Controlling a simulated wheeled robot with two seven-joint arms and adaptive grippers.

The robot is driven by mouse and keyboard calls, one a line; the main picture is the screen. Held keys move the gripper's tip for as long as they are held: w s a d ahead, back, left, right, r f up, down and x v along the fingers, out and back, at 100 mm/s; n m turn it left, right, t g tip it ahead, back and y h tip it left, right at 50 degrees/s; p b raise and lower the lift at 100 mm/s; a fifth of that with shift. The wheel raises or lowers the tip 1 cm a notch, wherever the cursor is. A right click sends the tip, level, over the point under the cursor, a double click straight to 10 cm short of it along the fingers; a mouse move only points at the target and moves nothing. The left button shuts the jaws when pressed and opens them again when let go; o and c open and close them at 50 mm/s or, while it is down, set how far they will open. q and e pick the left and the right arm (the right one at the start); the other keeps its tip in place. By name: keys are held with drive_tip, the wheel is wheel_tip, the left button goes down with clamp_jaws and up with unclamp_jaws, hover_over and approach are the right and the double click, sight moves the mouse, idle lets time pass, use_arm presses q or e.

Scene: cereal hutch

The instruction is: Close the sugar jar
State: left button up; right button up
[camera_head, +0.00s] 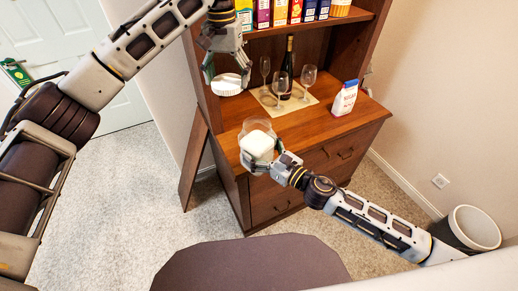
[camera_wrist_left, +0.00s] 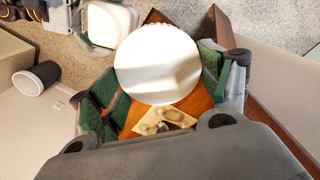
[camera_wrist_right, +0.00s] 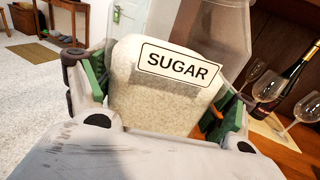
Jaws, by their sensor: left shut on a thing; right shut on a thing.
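The sugar jar (camera_head: 257,144) is clear, filled with white sugar, and shows at the front edge of the hutch counter. In the right wrist view its label reads SUGAR (camera_wrist_right: 178,66). My right gripper (camera_head: 270,160) is shut around the jar's sides. A round white lid (camera_head: 228,88) is in my left gripper (camera_head: 227,76), above and behind the jar in the head view, apart from it. The left wrist view shows the lid (camera_wrist_left: 157,63) between the fingers, with the jar (camera_wrist_left: 108,22) beyond it. Whether the jar touches the counter is unclear.
A wine bottle (camera_head: 287,68) and several wine glasses (camera_head: 308,77) stand on a mat on the counter. Boxes (camera_head: 280,12) fill the shelf above. A bin (camera_head: 472,228) stands on the floor at right.

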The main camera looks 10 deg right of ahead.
use_arm(q)
drive_tip(key=s+d+r+m, duration=0.2)
drive_tip(key=s+d+r, duration=0.15)
drive_tip(key=d, duration=0.45)
use_arm(e)
drive_tip(key=shift+r, duration=0.1)
use_arm(q)
approach(258, 118)
drive_tip(key=s, duration=0.2)
drive_tip(key=shift+s+a+f+m, duration=0.1)
drive_tip(key=shift+s+f+m, duration=0.2)
drive_tip(key=shift+s+m, duration=0.45)
drive_tip(key=shift+w, duration=0.25)
drive_tip(key=shift+f, duration=1.95)
drive_tip(key=shift+f, duration=0.15)
drive_tip(key=shift+f, duration=0.75)
drive_tip(key=shift+f, duration=0.55)
